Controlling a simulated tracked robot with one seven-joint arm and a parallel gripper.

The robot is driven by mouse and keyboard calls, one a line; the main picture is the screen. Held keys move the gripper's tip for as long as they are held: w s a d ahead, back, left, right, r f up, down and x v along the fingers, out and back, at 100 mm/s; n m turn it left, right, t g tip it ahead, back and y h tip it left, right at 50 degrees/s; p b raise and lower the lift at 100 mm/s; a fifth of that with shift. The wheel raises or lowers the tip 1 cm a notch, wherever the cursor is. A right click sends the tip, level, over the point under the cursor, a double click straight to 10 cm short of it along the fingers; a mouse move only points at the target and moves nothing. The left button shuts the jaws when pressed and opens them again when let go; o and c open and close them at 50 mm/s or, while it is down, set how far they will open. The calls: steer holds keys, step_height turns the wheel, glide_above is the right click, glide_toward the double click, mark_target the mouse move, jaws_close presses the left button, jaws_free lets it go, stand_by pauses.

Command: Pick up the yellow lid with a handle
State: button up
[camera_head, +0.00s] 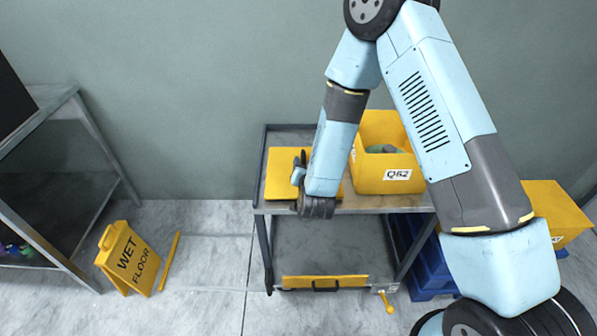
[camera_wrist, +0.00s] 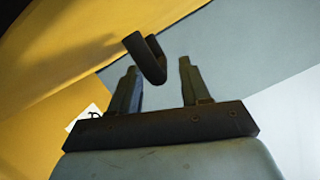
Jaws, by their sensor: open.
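The yellow lid (camera_head: 280,187) lies flat on the left of the cart's top shelf in the head view, partly covered by my arm. My gripper (camera_head: 300,160) is low over it. In the wrist view, a dark curved handle (camera_wrist: 150,60) shows around the fingertips of my gripper (camera_wrist: 157,67), its lower end between them. The fingers are apart and I see no grip on the handle. Yellow surfaces fill the left of that view; which part is the lid is hard to tell.
A yellow bin (camera_head: 385,178) labelled Q62 stands right of the lid on the metal cart (camera_head: 385,203). Another yellow panel with a black handle (camera_head: 325,283) shows low on the cart. A wet floor sign (camera_head: 129,258) stands left. Blue crates (camera_head: 420,270) are on the right.

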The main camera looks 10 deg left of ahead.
steer(key=shift+x, duration=0.85)
jaws_close()
stand_by(0.8)
